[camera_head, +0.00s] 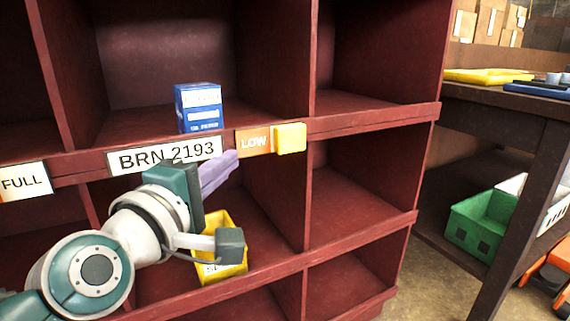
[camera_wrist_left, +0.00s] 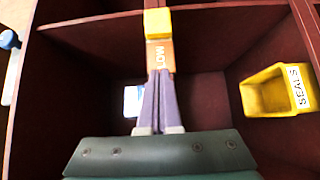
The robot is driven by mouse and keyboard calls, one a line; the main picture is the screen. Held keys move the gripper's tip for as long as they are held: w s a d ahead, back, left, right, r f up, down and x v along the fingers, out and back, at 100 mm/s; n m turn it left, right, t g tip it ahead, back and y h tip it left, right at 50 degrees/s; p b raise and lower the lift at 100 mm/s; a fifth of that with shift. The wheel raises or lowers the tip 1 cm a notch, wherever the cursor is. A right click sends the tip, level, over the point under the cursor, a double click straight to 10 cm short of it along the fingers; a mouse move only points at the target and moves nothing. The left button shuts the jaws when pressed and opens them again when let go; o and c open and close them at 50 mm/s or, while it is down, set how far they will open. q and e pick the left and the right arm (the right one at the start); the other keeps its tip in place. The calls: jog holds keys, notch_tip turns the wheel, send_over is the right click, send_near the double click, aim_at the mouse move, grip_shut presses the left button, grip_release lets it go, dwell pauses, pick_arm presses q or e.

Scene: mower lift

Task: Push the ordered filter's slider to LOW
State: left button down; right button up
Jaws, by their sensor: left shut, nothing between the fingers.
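A blue filter box (camera_head: 198,110) stands on the dark red shelf, above a white label reading BRN 2193 (camera_head: 165,155). To the right of that label, an orange plate reads LOW (camera_head: 254,142), with a yellow slider tab (camera_head: 290,138) at its right end. The plate (camera_wrist_left: 160,57) and slider (camera_wrist_left: 157,23) also show in the wrist view. My left gripper (camera_head: 233,156) is shut and empty, its purple fingertips (camera_wrist_left: 160,76) at the plate's end away from the slider. I cannot tell whether they touch the plate. My right gripper is out of view.
A yellow bin (camera_head: 233,222) marked SEALS in the wrist view (camera_wrist_left: 257,95) sits in the compartment below my gripper. A FULL label (camera_head: 23,182) is on the shelf edge at left. A dark table (camera_head: 545,105) and a green bin (camera_head: 470,225) stand at right.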

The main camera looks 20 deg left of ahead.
pick_arm(q)
jog(key=s, duration=0.5)
jog(key=shift+d+p, duration=0.35)
jog(key=shift+r, duration=0.1)
